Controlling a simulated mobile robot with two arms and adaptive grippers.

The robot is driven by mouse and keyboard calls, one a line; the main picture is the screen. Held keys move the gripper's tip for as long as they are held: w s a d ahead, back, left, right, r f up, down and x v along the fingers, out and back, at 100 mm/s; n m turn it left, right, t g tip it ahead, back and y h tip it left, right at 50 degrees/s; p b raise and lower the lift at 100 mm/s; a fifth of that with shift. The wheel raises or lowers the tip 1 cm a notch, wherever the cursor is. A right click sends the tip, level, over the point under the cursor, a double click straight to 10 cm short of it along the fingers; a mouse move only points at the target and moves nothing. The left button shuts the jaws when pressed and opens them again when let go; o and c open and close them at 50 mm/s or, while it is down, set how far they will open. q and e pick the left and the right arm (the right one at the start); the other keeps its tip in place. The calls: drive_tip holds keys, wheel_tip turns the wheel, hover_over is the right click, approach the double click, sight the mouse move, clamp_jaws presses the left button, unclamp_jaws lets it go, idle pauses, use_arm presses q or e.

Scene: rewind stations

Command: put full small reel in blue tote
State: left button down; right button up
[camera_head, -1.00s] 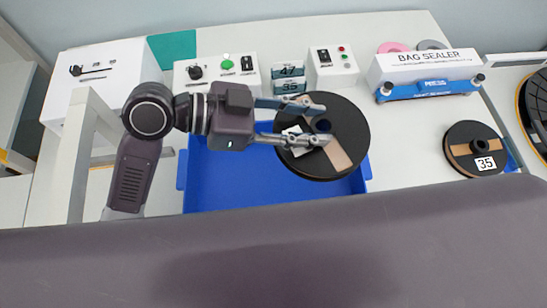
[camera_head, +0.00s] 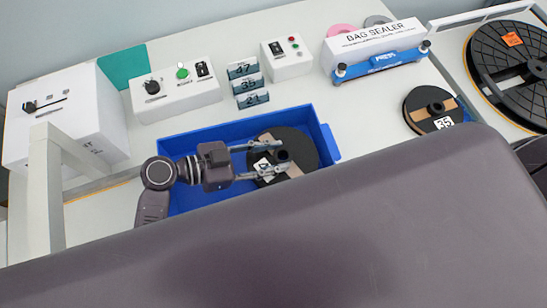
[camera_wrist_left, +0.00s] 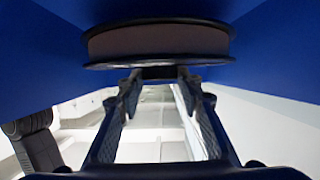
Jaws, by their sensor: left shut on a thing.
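The small reel (camera_head: 305,146) is a black disc with a brown and white face and a dark centre hub. It appears inside the walls of the blue tote (camera_head: 205,139), near its right end. My left gripper (camera_head: 283,157) is shut on the reel's hub from the left. In the left wrist view the reel's edge and tan wound band (camera_wrist_left: 158,42) lie just beyond the fingertips (camera_wrist_left: 160,75), with blue tote walls on both sides. I cannot tell whether the reel touches the tote floor. My right gripper is not in view.
Behind the tote stand a control box (camera_head: 175,95), numbered blocks (camera_head: 248,84), a smaller box (camera_head: 287,58) and the bag sealer (camera_head: 375,50). Another black reel labelled 35 (camera_head: 430,108) lies to the right, with a large reel (camera_head: 515,65) beyond. A white machine (camera_head: 65,115) stands left.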

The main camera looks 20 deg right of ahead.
sight(267, 163)
use_arm(q)
wheel_tip(267, 163, down, 2)
drive_tip(key=shift+f, duration=0.3)
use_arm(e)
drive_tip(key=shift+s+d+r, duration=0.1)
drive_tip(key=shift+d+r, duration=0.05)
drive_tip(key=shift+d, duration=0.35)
use_arm(q)
drive_tip(key=shift+f, duration=0.15)
drive_tip(key=c, duration=1.4)
unclamp_jaws()
drive_tip(key=shift+o, duration=0.2)
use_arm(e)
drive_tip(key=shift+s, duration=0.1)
